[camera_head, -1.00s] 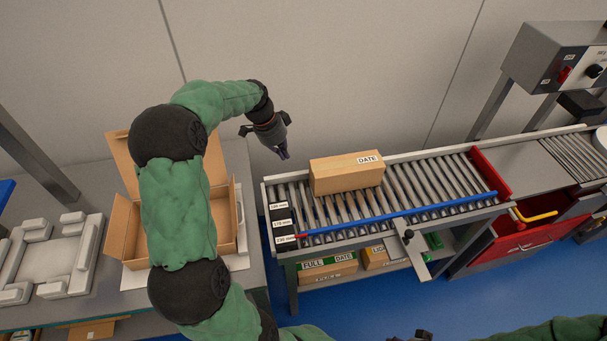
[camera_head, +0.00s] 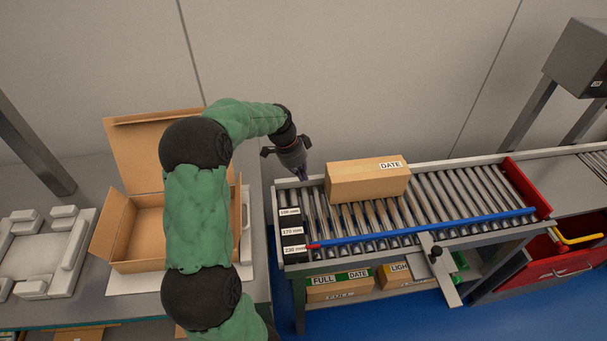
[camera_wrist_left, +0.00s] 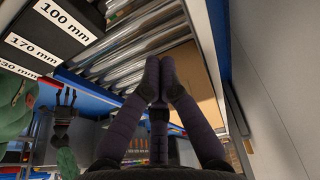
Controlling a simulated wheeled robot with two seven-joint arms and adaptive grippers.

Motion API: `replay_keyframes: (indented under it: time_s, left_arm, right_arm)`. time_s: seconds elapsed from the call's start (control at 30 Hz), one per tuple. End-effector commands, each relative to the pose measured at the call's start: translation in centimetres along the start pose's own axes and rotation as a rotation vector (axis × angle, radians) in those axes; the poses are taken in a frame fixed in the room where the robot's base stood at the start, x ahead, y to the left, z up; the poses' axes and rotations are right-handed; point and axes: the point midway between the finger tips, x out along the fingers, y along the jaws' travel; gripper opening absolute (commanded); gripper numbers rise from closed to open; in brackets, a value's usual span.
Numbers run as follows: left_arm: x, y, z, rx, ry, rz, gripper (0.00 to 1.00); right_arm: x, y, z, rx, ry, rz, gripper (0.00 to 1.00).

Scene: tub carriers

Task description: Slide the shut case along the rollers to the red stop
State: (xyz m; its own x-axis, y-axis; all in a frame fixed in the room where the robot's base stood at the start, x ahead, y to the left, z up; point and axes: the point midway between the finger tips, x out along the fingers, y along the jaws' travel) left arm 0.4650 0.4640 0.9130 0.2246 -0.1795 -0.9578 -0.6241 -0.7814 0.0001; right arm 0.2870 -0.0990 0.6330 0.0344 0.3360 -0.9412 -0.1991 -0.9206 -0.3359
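The shut case (camera_head: 366,184) is a brown carton with a DATE label on top. It lies on the rollers (camera_head: 440,196), toward the left part of the conveyor. The red stop (camera_head: 527,188) stands across the right end of the rollers, with bare rollers between it and the case. My left gripper (camera_head: 304,176) points down just left of the case, with a small gap between them. In the left wrist view its fingertips (camera_wrist_left: 159,82) are together with nothing between them, and the case (camera_wrist_left: 188,78) shows behind them.
A blue rail (camera_head: 430,227) runs along the rollers' near side. A black block with size labels (camera_head: 291,230) sits at the conveyor's left end. An open empty carton (camera_head: 140,225) stands on the left bench. Cartons (camera_head: 340,287) lie on the shelf below.

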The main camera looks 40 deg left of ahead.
Motion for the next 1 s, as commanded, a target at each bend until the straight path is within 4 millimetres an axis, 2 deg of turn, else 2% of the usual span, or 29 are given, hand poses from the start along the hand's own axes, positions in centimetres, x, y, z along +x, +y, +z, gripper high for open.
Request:
replay_keyframes:
  time_s: [0.03, 0.1, 0.37, 0.4, 0.6, 1.0]
  left_arm:
    - [1.3, 0.1, 0.1, 0.001, -0.001, 0.003, 0.0]
    - [2.7, 0.1, 0.1, 0.001, -0.001, 0.003, 0.0]
    - [7.4, 0.1, 0.0, 0.002, 0.0, 0.002, 0.0]
    - [7.3, 0.0, -0.9, 0.005, 0.002, -0.001, 0.0]
    - [7.8, 0.0, -3.1, 0.003, 0.0, 0.0, 0.0]
    - [7.8, 0.0, -3.8, 0.0, 0.0, 0.0, 0.0]
  right_arm:
    - [0.6, 0.2, 0.0, 0.0, 0.0, 0.0, 0.54]
    - [1.0, 0.4, 0.0, 0.0, 0.0, 0.0, 0.54]
    - [2.5, 0.9, -0.1, 0.0, 0.0, 0.0, 0.54]
    - [2.7, 1.0, -0.1, 0.0, -0.001, 0.0, 0.54]
    - [3.3, 1.2, -0.1, 0.0, -0.001, 0.0, 0.54]
    - [3.4, 1.2, -0.1, 0.0, 0.0, 0.0, 0.54]
